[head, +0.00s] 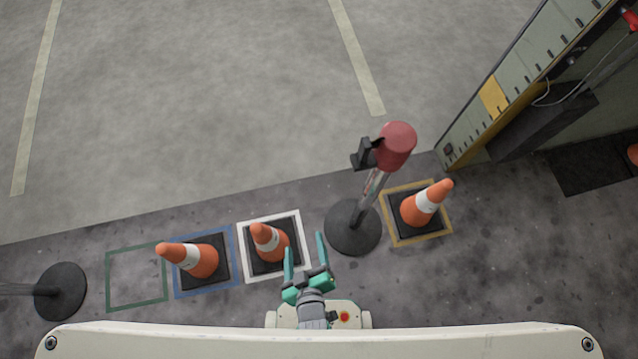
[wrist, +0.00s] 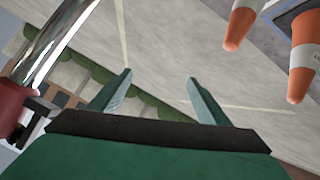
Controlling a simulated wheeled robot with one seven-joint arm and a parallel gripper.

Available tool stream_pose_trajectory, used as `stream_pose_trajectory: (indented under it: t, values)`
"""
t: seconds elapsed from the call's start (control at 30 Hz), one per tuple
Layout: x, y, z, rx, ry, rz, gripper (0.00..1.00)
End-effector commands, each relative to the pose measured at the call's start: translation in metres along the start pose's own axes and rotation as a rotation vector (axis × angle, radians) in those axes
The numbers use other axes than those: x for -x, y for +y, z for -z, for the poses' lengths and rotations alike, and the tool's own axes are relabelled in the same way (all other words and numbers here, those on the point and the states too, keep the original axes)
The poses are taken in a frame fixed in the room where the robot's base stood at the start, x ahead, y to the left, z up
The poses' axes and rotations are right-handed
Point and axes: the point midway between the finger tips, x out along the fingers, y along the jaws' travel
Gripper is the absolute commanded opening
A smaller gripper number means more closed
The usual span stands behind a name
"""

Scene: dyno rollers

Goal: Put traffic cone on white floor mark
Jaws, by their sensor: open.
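An orange traffic cone (head: 271,241) with a white band and black base stands inside the white floor mark (head: 243,274). A second cone (head: 196,260) stands in the blue floor mark (head: 175,287), and a third cone (head: 421,207) stands in the yellow floor mark (head: 437,234). My green gripper (head: 305,252) is open and empty, just right of and in front of the cone in the white mark. In the wrist view, the open fingers (wrist: 158,90) have nothing between them. Two cones (wrist: 242,22) show at the upper right there.
A red-topped post (head: 397,146) on a round black base (head: 352,228) stands right of my gripper. The green floor mark (head: 136,303) is empty. Another round base (head: 60,292) is at the far left. A ribbed metal structure (head: 515,75) stands at the upper right.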

Motion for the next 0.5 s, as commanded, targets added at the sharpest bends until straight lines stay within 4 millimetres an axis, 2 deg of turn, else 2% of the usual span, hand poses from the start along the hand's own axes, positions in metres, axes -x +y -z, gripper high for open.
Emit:
stream_pose_trajectory:
  t: [0.03, 0.1, 0.23, 0.4, 0.5]
  values:
    - [0.022, 0.013, 0.009, -0.08, 0.029, -0.041, 0.7]
    - [0.048, 0.03, 0.026, -0.19, 0.084, -0.092, 0.7]
    - [0.089, 0.057, 0.056, -0.356, 0.18, -0.162, 0.7]
    - [0.121, 0.077, 0.081, -0.478, 0.264, -0.205, 0.7]
    - [0.127, 0.081, 0.087, -0.504, 0.284, -0.213, 0.7]
